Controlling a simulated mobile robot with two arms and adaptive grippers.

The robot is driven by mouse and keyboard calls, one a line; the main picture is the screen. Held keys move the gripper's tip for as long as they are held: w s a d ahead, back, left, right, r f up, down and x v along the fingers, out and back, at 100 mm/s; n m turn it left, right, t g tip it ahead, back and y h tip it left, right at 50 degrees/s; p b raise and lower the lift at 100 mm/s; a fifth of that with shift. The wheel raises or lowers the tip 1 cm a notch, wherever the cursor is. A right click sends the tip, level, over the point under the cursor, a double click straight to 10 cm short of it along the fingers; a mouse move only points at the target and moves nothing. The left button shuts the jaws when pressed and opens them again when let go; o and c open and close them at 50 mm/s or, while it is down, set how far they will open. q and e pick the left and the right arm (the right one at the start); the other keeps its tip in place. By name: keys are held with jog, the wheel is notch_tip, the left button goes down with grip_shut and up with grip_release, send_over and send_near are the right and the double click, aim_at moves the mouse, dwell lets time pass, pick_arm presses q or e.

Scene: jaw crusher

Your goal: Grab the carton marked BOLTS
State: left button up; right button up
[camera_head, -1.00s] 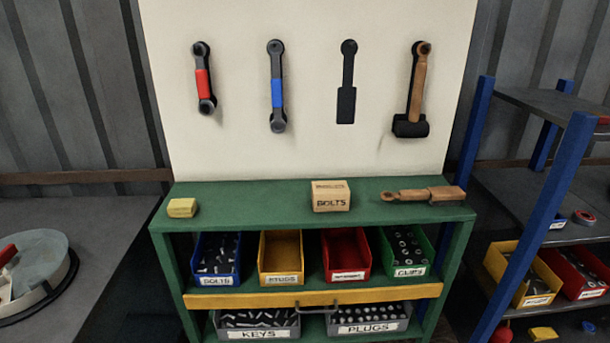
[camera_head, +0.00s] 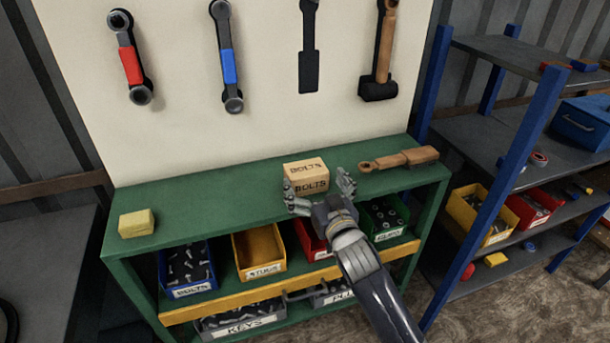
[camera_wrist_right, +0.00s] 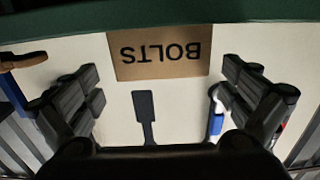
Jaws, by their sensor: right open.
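The carton marked BOLTS (camera_head: 307,179) is a small tan box on the green bench top (camera_head: 230,200), near its front edge. My right gripper (camera_head: 319,190) is open in front of the carton, with one finger toward each side of it. In the right wrist view the carton (camera_wrist_right: 158,55) appears upside down, ahead of and between the spread fingers of the gripper (camera_wrist_right: 160,105). A gap shows between the carton and each finger there. My left gripper is in neither view.
A yellow block (camera_head: 136,223) lies at the bench's left. A wooden-handled tool (camera_head: 400,159) lies just right of the carton. Labelled bins, including a blue one (camera_head: 187,268), sit below. A blue-post shelf (camera_head: 510,130) stands at right.

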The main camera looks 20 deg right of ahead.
aim_at(301, 162)
jog(key=shift+w, duration=0.3)
jog(key=w+p, duration=0.1)
jog(key=w, duration=0.3)
jog(key=shift+a, duration=0.15)
jog(key=shift+w+f, duration=0.1)
jog(key=shift+w, duration=0.3)
jog(key=shift+c, duration=1.3)
jog(key=c, duration=1.1)
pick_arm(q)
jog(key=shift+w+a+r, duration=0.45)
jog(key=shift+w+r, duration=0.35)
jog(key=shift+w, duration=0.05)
pick_arm(e)
jog(key=shift+c, duration=0.2)
